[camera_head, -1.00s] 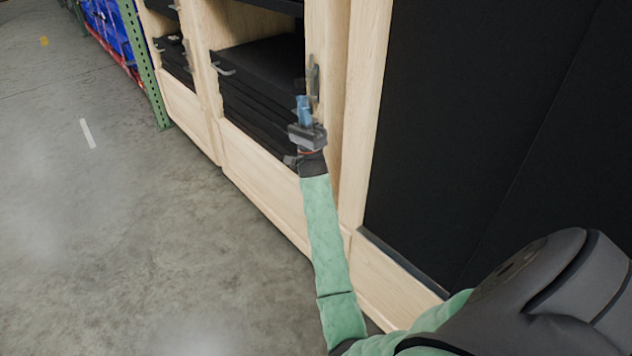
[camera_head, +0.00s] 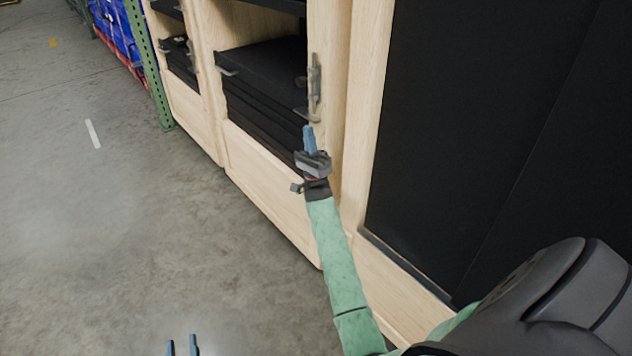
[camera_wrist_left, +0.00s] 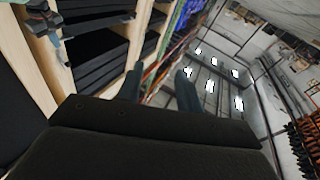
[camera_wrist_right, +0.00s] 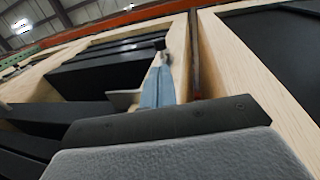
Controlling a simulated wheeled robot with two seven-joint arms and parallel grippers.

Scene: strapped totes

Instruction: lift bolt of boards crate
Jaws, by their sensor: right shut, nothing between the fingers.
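The boards crate (camera_head: 262,187) is a pale wooden frame holding a stack of black boards (camera_head: 262,80). The bolt (camera_head: 315,85) is a grey metal fitting upright on the crate's right post. My right gripper (camera_head: 308,128) is shut and empty, its blue fingertips just below the bolt and apart from it in the head view. In the right wrist view its blue fingers (camera_wrist_right: 156,78) are together in front of the crate post. My left gripper (camera_head: 181,345) is low over the floor at the bottom edge, its fingers apart; they also show apart in the left wrist view (camera_wrist_left: 160,85).
A similar wooden crate (camera_head: 190,108) stands to the left, then a green perforated rack post (camera_head: 150,65) and blue goods (camera_head: 118,30). A large black panel in a wooden frame (camera_head: 470,130) stands right. The grey floor (camera_head: 80,220) at left is clear.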

